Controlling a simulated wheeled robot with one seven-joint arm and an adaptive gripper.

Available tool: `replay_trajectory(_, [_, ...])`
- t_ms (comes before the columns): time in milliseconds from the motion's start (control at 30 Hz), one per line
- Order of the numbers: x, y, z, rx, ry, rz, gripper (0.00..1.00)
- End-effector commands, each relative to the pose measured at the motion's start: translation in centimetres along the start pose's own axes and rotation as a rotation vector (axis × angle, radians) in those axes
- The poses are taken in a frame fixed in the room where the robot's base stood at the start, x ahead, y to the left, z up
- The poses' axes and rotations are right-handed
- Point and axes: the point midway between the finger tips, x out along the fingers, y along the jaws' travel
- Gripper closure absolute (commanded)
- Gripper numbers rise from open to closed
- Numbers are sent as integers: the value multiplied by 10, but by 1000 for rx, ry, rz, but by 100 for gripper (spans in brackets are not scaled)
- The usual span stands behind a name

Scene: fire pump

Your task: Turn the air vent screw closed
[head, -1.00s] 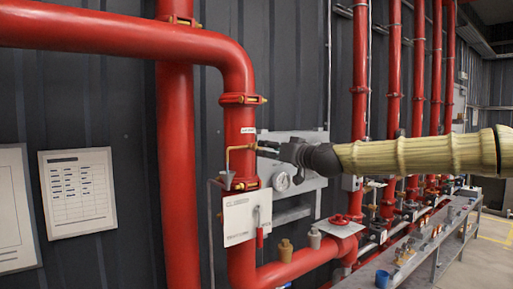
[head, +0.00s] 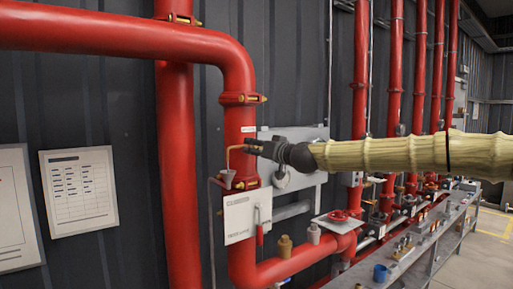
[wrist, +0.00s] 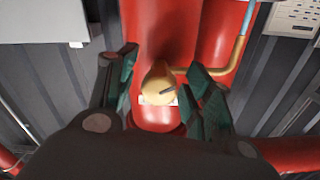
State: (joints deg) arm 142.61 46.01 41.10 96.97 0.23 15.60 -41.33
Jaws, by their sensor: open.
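The brass air vent screw (wrist: 158,84) shows in the wrist view in front of the red pipe, with a short dark bar or slot on its face. My gripper (wrist: 163,92) is open, its green-padded fingers on either side of the screw. The left finger is clearly apart from it; the right finger is closer, and I cannot tell whether it touches. In the head view my gripper (head: 250,146) is at the red vertical pipe (head: 240,120), beside the thin copper tube (head: 233,150). The screw itself is hidden there by my gripper.
A small grey funnel (head: 227,178) sits below the copper tube. A white sign plate (head: 240,218) hangs lower on the pipe. A grey panel (head: 308,140) with a gauge stands behind my arm. A red handwheel (head: 338,216) and a metal bench (head: 425,240) are at the right.

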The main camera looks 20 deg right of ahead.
Motion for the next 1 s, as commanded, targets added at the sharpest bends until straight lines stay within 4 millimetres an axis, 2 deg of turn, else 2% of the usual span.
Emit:
replay_trajectory(267, [1,0,0,0,0,0,49])
replay_trajectory(500, [0,1,0,0,0,1,93])
replay_trajectory(533, [0,1,0,0,0,1,96])
replay_trajectory(833, [0,1,2,26,0,2,96])
replay_trajectory(1000, [0,2,3,99,1,3,96])
